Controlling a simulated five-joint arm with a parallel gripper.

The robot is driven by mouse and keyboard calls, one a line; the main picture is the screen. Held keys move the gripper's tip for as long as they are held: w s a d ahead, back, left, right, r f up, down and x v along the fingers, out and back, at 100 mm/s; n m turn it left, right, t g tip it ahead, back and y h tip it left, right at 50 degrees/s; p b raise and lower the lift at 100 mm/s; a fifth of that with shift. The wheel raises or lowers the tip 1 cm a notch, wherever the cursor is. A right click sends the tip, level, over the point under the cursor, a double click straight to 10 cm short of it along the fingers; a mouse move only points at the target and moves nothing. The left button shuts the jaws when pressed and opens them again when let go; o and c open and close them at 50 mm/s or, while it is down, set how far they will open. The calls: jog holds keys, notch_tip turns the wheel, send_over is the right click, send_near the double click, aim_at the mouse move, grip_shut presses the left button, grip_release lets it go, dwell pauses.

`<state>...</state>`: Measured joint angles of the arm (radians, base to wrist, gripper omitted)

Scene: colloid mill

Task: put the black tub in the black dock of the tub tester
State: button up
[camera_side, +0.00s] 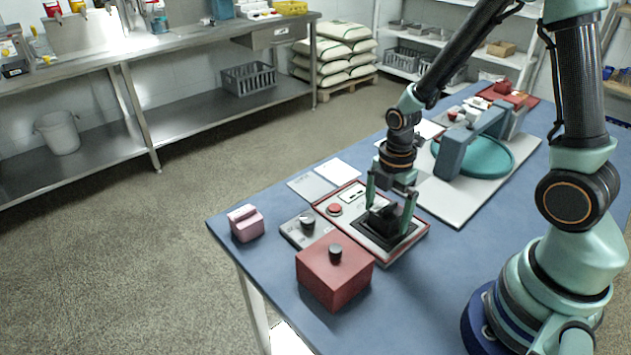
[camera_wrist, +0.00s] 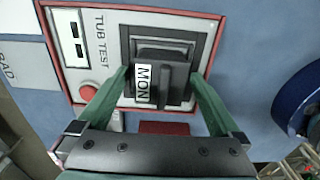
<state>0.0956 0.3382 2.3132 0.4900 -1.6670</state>
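The black tub (camera_side: 383,219) is at the black dock (camera_side: 402,241) of the tub tester (camera_side: 341,224). In the wrist view the tub (camera_wrist: 173,88) shows a raised bar on top and a white label reading "MON". The square dock frame (camera_wrist: 213,40) surrounds it in that view; I cannot tell if the tub is fully seated or slightly above. My gripper (camera_side: 390,207) points down over the dock. In the wrist view its green fingertips (camera_wrist: 160,72) stand close on both sides of the tub; whether they press on it is unclear.
A red box with a black knob (camera_side: 335,272), a grey box with a knob (camera_side: 305,228) and a pink block (camera_side: 245,222) stand in front and left. A teal round plate under a grey-blue arch (camera_side: 472,153) stands behind. The blue table's (camera_side: 420,295) front right is clear.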

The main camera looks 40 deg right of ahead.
jog(key=s+a+r+m+t, duration=0.1)
jog(key=r+m+t, duration=0.1)
jog(key=r+m, duration=0.7)
jog(key=s+a+r+m+t, duration=0.1)
jog(key=a+r+m+t, duration=0.1)
jog(key=r+m, duration=0.7)
notch_tip(320, 180, up, 4)
jog(key=shift+s+t, duration=0.25)
jog(key=shift+t, duration=0.55)
